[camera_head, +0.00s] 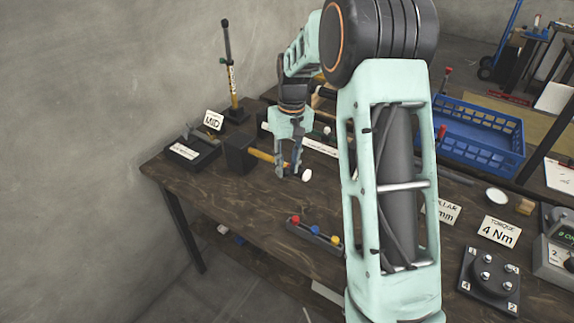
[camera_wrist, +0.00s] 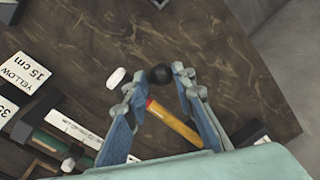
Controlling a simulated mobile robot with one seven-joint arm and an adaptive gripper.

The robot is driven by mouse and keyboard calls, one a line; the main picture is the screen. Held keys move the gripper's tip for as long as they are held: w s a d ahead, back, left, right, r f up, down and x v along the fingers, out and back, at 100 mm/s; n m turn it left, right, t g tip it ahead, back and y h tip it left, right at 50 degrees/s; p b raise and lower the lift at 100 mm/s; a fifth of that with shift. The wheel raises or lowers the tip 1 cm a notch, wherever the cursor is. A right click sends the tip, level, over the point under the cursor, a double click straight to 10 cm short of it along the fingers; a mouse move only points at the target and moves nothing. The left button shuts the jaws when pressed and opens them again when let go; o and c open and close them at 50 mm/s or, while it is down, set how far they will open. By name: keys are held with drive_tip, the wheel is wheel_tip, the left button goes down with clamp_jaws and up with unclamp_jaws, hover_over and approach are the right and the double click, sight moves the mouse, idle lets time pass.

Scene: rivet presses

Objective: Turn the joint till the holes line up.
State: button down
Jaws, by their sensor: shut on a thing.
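My gripper (camera_head: 289,176) is low over the front left part of the wooden table, beside a black block (camera_head: 238,154). In the wrist view its two fingertips (camera_wrist: 156,84) stand apart, with a dark round knob (camera_wrist: 160,74) between them; the gripper is shut on it. A yellow-orange rod (camera_wrist: 174,124) with a red end lies between the fingers. In the head view the rod (camera_head: 262,155) runs from the black block toward the gripper. A white rounded piece (camera_wrist: 116,78) is beside one fingertip, and also shows in the head view (camera_head: 306,174). I cannot make out the holes.
A labelled dark fixture (camera_head: 190,150) and an upright rod on a base marked MID (camera_head: 231,80) stand at the left. A rack with coloured knobs (camera_head: 315,232) lies at the front edge. A blue crate (camera_head: 470,135) and a four-bolt plate (camera_head: 488,278) are at the right.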

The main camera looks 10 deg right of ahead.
drive_tip(key=shift+a+f, duration=0.1)
drive_tip(key=shift+f, duration=0.05)
drive_tip(key=b, duration=0.1)
drive_tip(key=f+t+h+b, duration=0.1)
drive_tip(key=b, duration=0.1)
drive_tip(key=shift+s+a+f, duration=0.1)
drive_tip(key=shift+s+a, duration=0.2)
drive_tip(key=shift+s, duration=0.1)
drive_tip(key=f+t+h+b, duration=0.1)
drive_tip(key=b, duration=0.5)
drive_tip(key=s+a+f+t+h+b, duration=0.1)
drive_tip(key=f+t+h+b, duration=0.1)
drive_tip(key=b, duration=0.4)
drive_tip(key=f+t+h+b, duration=0.1)
drive_tip(key=b, duration=0.5)
drive_tip(key=shift+s+a+f+t+h, duration=0.25)
drive_tip(key=shift+s+f+t+h, duration=0.05)
drive_tip(key=shift+b, duration=0.4)
